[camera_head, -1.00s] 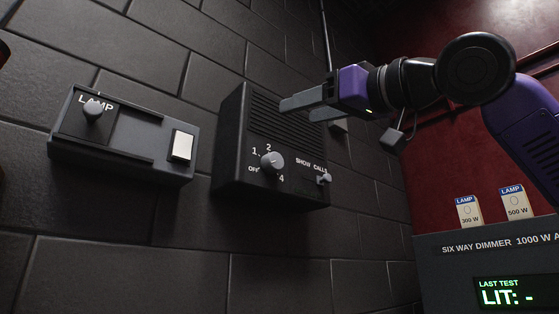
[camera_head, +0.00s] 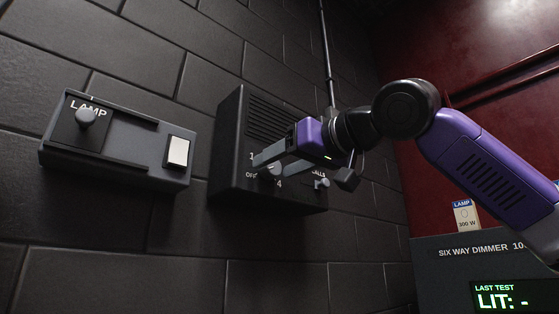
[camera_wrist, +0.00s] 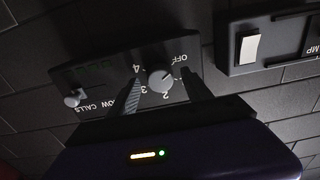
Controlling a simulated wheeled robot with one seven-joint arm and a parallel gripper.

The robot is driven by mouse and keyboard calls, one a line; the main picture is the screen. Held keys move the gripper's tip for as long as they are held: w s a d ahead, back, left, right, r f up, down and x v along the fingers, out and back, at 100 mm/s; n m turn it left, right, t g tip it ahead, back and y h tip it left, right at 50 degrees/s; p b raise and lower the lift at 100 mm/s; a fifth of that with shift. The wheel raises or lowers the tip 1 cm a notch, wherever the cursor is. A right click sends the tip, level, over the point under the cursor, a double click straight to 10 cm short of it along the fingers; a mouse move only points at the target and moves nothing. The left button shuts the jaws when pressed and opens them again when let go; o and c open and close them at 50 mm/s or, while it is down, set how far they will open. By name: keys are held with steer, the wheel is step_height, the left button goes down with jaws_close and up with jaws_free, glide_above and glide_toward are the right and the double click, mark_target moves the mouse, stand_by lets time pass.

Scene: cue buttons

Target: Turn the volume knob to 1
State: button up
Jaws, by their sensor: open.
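The volume knob (camera_head: 268,172) is a small grey round knob on the front of a black speaker box (camera_head: 228,150) on the wall. It also shows in the wrist view (camera_wrist: 160,79), upside down, with OFF, 4, 3 and 2 readable around it; the 1 is not readable there. Where its pointer stands I cannot tell for sure. My gripper (camera_head: 271,166) is open in front of the box, with the fingers on either side of the knob. In the wrist view my gripper (camera_wrist: 161,88) has a gap between each finger and the knob. Contact is not visible.
A SHOW CALLS switch (camera_head: 321,184) sits on the same box, right of the knob. A LAMP box (camera_head: 60,150) with a knob and white rocker (camera_head: 178,152) is at left. A dimmer panel (camera_head: 440,270) reading "LIT: -" stands at lower right, with a lamp carton (camera_head: 466,215) on it.

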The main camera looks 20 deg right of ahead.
steer(key=shift+w, duration=0.1)
jaws_close()
steer(key=shift+a+m, duration=0.1)
steer(key=shift+m, duration=0.2)
steer(key=shift+f+m+b, duration=0.1)
steer(key=shift+m+b, duration=0.25)
steer(key=shift+m, duration=0.15)
steer(key=m+b, duration=0.1)
steer(key=m, duration=0.9)
steer(key=shift+b, duration=0.4)
